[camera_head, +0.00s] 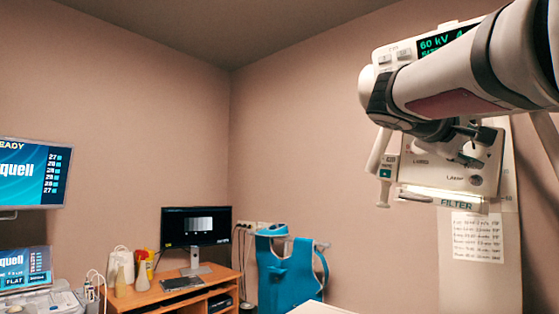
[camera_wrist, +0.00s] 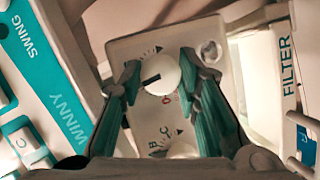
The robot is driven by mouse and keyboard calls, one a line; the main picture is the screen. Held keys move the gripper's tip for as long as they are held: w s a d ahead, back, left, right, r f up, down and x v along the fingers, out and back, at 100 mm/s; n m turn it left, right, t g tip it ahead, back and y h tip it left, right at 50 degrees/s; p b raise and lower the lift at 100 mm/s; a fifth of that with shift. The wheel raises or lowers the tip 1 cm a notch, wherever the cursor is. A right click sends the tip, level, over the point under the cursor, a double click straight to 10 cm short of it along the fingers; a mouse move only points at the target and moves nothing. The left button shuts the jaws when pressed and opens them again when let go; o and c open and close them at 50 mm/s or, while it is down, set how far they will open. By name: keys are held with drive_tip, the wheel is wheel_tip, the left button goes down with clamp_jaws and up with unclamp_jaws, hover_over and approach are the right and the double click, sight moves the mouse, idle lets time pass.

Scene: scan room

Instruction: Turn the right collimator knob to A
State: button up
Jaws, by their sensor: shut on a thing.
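The white round collimator knob (camera_wrist: 162,74), with a dark line on its face, sits between my gripper's (camera_wrist: 160,78) two green-padded fingers in the wrist view. My gripper is shut on it. The dark line points toward the left finger. Small marks lie around the knob, too small to read. By the panel's layout it is the right knob. A second pale knob (camera_wrist: 184,150), partly hidden, sits lower, beside the letters B and C. In the head view my gripper (camera_head: 470,138) is at the collimator panel (camera_head: 430,150), and my arm covers part of it.
A silver round button (camera_wrist: 210,52) is close to the right finger. The FILTER label (camera_head: 457,203) is under the panel; a handle (camera_head: 380,165) hangs at its left.

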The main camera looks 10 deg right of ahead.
drive_tip(key=shift+w+n, duration=0.1)
drive_tip(key=shift+n, duration=0.4)
drive_tip(key=o, duration=1.2)
drive_tip(key=shift+c, duration=0.2)
drive_tip(key=v, duration=1.2)
drive_tip(key=shift+f, duration=0.2)
drive_tip(key=shift+a, duration=0.15)
drive_tip(key=s+a+f+y+p, duration=0.2)
drive_tip(key=s+a+f+y, duration=0.3)
drive_tip(key=f, duration=0.7)
drive_tip(key=s+a+f+y+p, duration=0.2)
drive_tip(key=s+a+f+y, duration=0.3)
drive_tip(key=f, duration=0.6)
drive_tip(key=s+a+f+y+p, duration=0.2)
drive_tip(key=s+a+f+y, duration=0.2)
drive_tip(key=s+f, duration=0.4)
wheel_tip(320, 180, down, 5)
drive_tip(key=shift+a+r+g+y, duration=0.2)
drive_tip(key=shift+a+g+y, duration=0.15)
drive_tip(key=shift+a, duration=0.55)
